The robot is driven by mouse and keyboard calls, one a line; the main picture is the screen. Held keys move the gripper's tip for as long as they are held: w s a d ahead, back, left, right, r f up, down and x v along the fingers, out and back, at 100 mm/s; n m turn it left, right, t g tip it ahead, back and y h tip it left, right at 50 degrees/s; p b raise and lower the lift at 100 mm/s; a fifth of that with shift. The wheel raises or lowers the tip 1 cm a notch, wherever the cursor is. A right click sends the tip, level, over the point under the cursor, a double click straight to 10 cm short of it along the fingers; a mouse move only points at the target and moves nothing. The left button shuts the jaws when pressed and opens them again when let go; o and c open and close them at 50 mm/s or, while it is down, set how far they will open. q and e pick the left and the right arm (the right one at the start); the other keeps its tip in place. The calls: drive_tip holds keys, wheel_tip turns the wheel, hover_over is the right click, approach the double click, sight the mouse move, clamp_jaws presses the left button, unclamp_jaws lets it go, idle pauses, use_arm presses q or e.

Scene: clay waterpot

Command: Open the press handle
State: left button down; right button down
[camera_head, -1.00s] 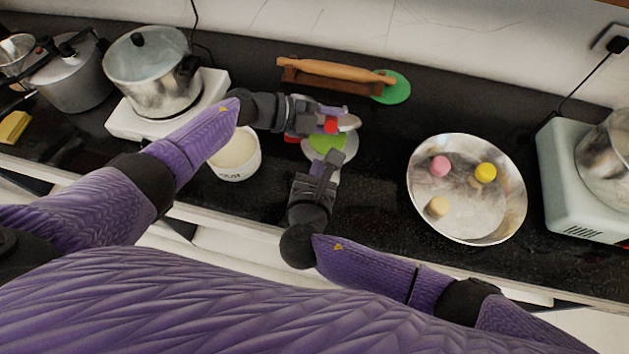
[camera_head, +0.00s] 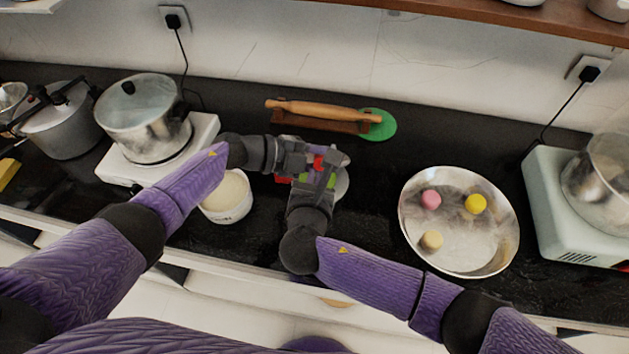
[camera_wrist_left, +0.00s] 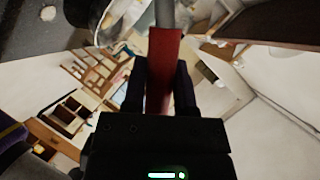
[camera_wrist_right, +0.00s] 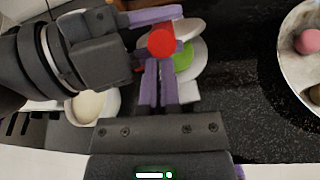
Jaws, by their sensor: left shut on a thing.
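The press has white round plates (camera_head: 342,184) and stands on the counter, mostly hidden by my two grippers. A green piece (camera_wrist_right: 183,60) shows between its white parts in the right wrist view. Its red handle (camera_wrist_left: 162,62) is between the fingers of my left gripper (camera_wrist_left: 160,85), which is shut on it; a grey rod extends beyond the red grip. The handle's red end (camera_wrist_right: 161,42) also shows in the right wrist view. My right gripper (camera_wrist_right: 159,68) has its fingers close together, with nothing seen between them, just below the red end. I cannot tell whether they touch the press.
A white tub (camera_head: 229,198) stands close left of the press. A metal bowl (camera_head: 457,256) with coloured balls is to the right, with bare counter between. A rolling pin (camera_head: 320,109) on its stand and a green disc (camera_head: 379,125) lie behind. A pot (camera_head: 143,120) stands at left.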

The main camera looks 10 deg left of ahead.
use_arm(q)
drive_tip(key=shift+c, duration=2)
unclamp_jaws()
drive_tip(key=shift+s+f, duration=0.25)
drive_tip(key=shift+f, duration=0.05)
use_arm(e)
drive_tip(key=shift+w+r, duration=0.15)
drive_tip(key=shift+r, duration=0.1)
use_arm(q)
drive_tip(key=shift+r, duration=0.15)
